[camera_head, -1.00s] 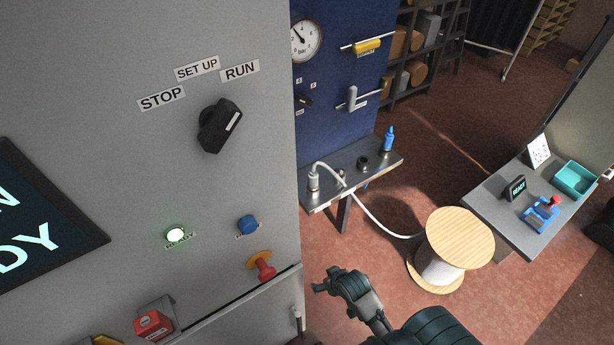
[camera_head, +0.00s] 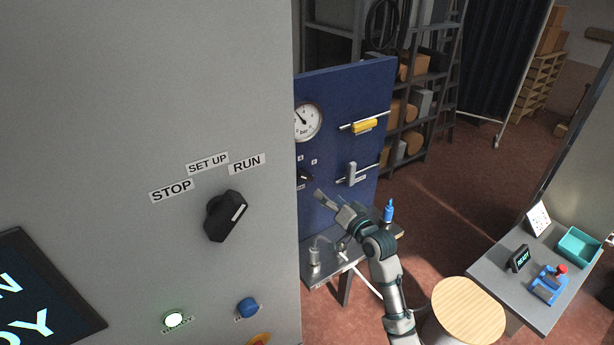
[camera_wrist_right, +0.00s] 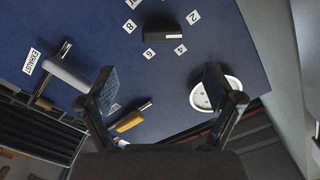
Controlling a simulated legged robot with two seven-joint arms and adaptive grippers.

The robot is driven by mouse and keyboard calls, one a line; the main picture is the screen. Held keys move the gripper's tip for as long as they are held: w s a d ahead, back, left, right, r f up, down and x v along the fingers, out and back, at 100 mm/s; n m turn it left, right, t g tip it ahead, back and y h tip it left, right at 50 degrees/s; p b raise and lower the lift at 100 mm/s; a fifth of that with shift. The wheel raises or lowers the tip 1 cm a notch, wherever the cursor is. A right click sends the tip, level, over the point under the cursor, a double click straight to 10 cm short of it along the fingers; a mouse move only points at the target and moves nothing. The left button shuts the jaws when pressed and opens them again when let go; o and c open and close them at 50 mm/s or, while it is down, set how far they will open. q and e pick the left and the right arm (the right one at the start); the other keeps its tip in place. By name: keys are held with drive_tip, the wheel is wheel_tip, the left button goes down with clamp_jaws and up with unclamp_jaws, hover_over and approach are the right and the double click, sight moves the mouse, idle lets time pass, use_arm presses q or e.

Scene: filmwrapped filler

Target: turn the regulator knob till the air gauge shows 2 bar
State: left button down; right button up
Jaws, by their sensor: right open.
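The air gauge (camera_head: 308,121) is a round white dial on the blue panel, cut off at its left by the grey cabinet. Its needle points up and left; the value is too small to read. The black regulator knob (camera_head: 304,177) sits below it, partly behind the cabinet edge. In the right wrist view the knob (camera_wrist_right: 166,29) has number labels around it, and the gauge (camera_wrist_right: 215,94) is partly covered by a finger. My right gripper (camera_head: 321,199) is in front of the panel, below and right of the knob, open (camera_wrist_right: 160,82) and empty. My left gripper is out of view.
The grey cabinet (camera_head: 150,80) with its selector switch (camera_head: 226,216) fills the left. A yellow-handled valve (camera_head: 364,126) and a grey lever (camera_head: 353,174) stick out from the panel. A bench (camera_head: 322,278) with a blue bottle (camera_head: 389,210) stands below; a wooden spool (camera_head: 466,311) is in front.

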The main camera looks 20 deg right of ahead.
sight(307, 179)
drive_tip(key=w, duration=0.3)
drive_tip(key=w+a+p, duration=0.1)
drive_tip(key=w, duration=0.3)
drive_tip(key=w+a, duration=0.1)
drive_tip(key=w, duration=0.2)
drive_tip(key=shift+w+p, duration=0.4)
drive_tip(key=shift+w+d, duration=0.15)
drive_tip(key=shift+w, duration=0.5)
